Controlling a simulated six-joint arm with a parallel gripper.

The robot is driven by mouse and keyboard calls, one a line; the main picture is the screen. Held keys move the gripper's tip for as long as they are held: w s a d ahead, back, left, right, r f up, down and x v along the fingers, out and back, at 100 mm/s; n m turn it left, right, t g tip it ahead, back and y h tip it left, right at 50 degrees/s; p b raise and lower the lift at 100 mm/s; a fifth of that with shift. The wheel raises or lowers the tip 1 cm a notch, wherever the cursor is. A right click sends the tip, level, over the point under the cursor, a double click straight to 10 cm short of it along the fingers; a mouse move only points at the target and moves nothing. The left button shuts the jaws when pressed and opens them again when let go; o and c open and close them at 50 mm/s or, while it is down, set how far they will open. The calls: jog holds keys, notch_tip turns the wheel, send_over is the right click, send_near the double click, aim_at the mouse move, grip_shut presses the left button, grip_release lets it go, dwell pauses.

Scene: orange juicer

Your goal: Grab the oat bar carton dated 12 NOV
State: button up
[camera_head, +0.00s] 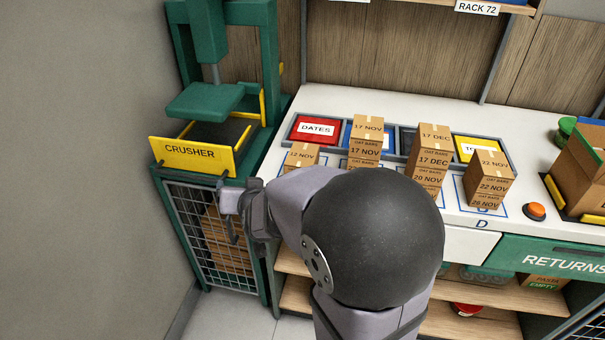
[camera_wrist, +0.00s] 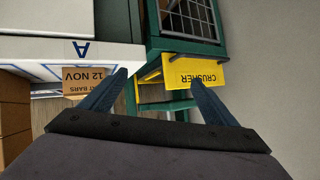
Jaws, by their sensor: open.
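The carton dated 12 NOV (camera_head: 301,156) stands on the white counter, at the left end of a row of carton stacks. My arm hides its lower part in the head view. In the wrist view the 12 NOV carton (camera_wrist: 84,81) appears upside down, left of my fingers, near a blue letter A. My gripper (camera_head: 229,199) is in front of the crusher's cage, to the left of and lower than the carton.
The green crusher (camera_head: 205,100) with a yellow sign stands left of the counter. A red DATES bin (camera_head: 316,129) is behind. An orange button (camera_head: 536,210) is at right.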

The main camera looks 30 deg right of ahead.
aim_at(300, 162)
jog(key=d+m+h+b, duration=0.1)
jog(key=d+h+b, duration=0.1)
jog(key=d, duration=0.3)
jog(key=d+r+m+t+h+b, duration=0.1)
jog(key=d+m+h+b, duration=0.1)
jog(key=d+h, duration=0.3)
jog(key=d+m+h+b, duration=0.2)
jog(key=d+h+b, duration=0.2)
jog(key=d, duration=0.2)
jog(key=shift+r+t, duration=0.25)
jog(key=shift+t, duration=0.05)
jog(key=shift+w+d+f, duration=0.1)
jog(key=shift+w+f, duration=0.05)
jog(key=shift+f, duration=0.05)
jog(key=shift+w+f+n+y, duration=0.2)
jog(key=shift+w+f+n, duration=0.3)
jog(key=shift+f, duration=0.15)
jog(key=shift+w+f+n+y, duration=0.2)
jog(key=shift+w+f+n, duration=0.2)
jog(key=shift+f+n, duration=0.15)
jog(key=shift+f+p+x, duration=0.2)
jog(key=shift+p+x, duration=0.1)
jog(key=shift+x, duration=1.5)
jog(key=shift+f+p+x, duration=0.25)
jog(key=shift+x, duration=1.6)
jog(key=c, duration=1.3)
jog(key=shift+r, duration=0.15)
notch_tip(300, 162, up, 10)
jog(key=shift+s+f+p, duration=0.1)
jog(key=shift+p, duration=0.3)
